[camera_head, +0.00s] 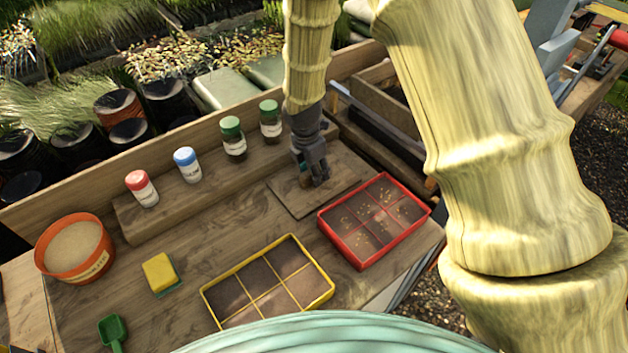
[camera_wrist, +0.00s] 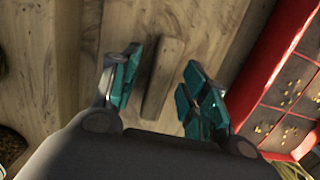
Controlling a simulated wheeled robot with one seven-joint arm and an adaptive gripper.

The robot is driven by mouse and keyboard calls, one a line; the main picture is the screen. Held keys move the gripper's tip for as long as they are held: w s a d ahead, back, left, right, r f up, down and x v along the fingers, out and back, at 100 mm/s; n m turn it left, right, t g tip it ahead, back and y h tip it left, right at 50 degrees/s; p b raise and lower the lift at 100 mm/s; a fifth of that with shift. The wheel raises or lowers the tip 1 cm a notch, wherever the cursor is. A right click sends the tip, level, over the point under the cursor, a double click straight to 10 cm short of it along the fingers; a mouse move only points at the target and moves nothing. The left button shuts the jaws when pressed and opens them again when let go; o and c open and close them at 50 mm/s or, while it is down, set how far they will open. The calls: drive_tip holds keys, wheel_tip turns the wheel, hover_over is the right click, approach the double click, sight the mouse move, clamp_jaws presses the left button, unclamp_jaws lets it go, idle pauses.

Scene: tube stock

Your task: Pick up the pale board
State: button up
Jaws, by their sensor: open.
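The pale board (camera_head: 292,197) lies flat on the wooden table, left of the red tray. In the wrist view it fills the area under my gripper (camera_wrist: 160,88), and a short raised wooden bar (camera_wrist: 164,76) stands up on it between my two teal-padded fingers. My gripper (camera_head: 314,179) points down over the middle of the board, with its fingers open on either side of the bar. The fingers appear apart from the bar. Part of the board is hidden behind my gripper in the head view.
The red tray (camera_head: 331,219) of soil and seeds stands close right of the board. A yellow tray (camera_head: 206,300) is in front. Several capped bottles (camera_head: 232,138) stand on the ledge behind. A yellow sponge (camera_head: 159,271) and an orange tub (camera_head: 46,262) are left.

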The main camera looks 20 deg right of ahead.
drive_tip(key=shift+f, duration=0.2)
drive_tip(key=shift+c, duration=0.4)
clamp_jaws()
